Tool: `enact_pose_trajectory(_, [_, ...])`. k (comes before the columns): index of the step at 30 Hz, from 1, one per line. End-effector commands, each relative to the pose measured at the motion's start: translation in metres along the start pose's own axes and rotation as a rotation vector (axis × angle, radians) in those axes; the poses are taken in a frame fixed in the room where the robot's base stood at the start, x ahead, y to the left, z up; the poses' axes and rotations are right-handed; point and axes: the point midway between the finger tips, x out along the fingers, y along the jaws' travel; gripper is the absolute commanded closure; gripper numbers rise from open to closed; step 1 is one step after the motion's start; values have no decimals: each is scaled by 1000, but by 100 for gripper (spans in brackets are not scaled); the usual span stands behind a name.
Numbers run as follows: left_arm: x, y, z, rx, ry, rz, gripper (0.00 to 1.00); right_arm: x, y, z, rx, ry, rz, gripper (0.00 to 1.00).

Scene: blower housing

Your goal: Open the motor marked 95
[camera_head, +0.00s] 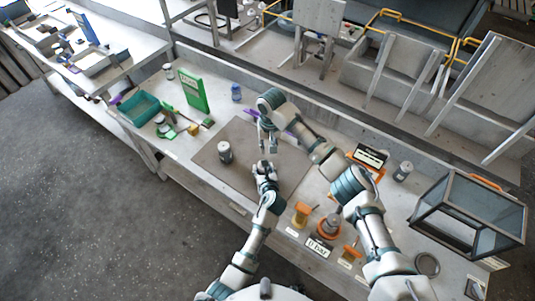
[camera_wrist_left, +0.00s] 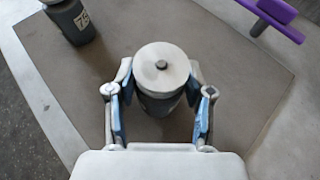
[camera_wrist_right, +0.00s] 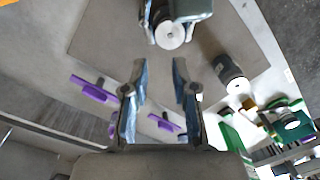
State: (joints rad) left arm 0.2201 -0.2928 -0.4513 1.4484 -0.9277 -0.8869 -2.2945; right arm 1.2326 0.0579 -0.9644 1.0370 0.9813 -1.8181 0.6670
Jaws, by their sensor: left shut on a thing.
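A grey motor with a white round cap (camera_wrist_left: 162,68) stands between the fingers of my left gripper (camera_wrist_left: 160,100), which is shut on its body. Its number is not readable. Its white cap also shows at the top of the right wrist view (camera_wrist_right: 170,36). A second motor (camera_wrist_left: 70,18), labelled 75, stands on the mat apart from it; it shows in the head view (camera_head: 225,153) and in the right wrist view (camera_wrist_right: 231,74). My right gripper (camera_wrist_right: 157,75) is open and empty, above the mat near the held motor. In the head view it hangs just beyond my left gripper (camera_head: 264,166).
A brown mat (camera_head: 210,170) lies under the motors. Purple-handled tools (camera_wrist_right: 95,90) lie by its far edge. A teal bin (camera_head: 140,108) and a green box (camera_head: 195,90) are left. Another canister (camera_head: 403,171), orange fixtures (camera_head: 330,226) and a glass-sided case (camera_head: 468,215) are right.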

Motion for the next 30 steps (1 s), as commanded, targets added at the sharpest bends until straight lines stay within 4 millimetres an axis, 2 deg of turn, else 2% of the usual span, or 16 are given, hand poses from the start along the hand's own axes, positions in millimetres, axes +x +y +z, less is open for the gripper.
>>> enact_pose_trajectory(1, [0,-1,-9,2,18,-1,100,-12,-1,0,-1,2,-1,73])
enact_pose_trajectory(6, [0,-1,-9,2,18,-1,100,-44,-1,-1,-1,0,0,73])
enact_pose_trajectory(9, [0,-1,-9,2,18,-1,100,-55,-1,-1,-1,-1,1,73])
enact_pose_trajectory(13, [0,-1,-9,2,18,-1,100,-62,-1,-1,-1,-2,1,73])
enact_pose_trajectory(20, [0,-1,-9,2,18,-1,100,-63,-1,-1,-1,-2,1,73])
enact_pose_trajectory(21, [0,-1,-9,2,18,-1,41,-63,-1,-1,-1,-2,1,73])
enact_pose_trajectory(24, [0,-1,-7,2,14,-1,19,-63,-1,0,-1,-2,1,73])
enact_pose_trajectory(30, [0,0,-4,1,7,0,19,-63,-1,0,-1,-1,1,73])
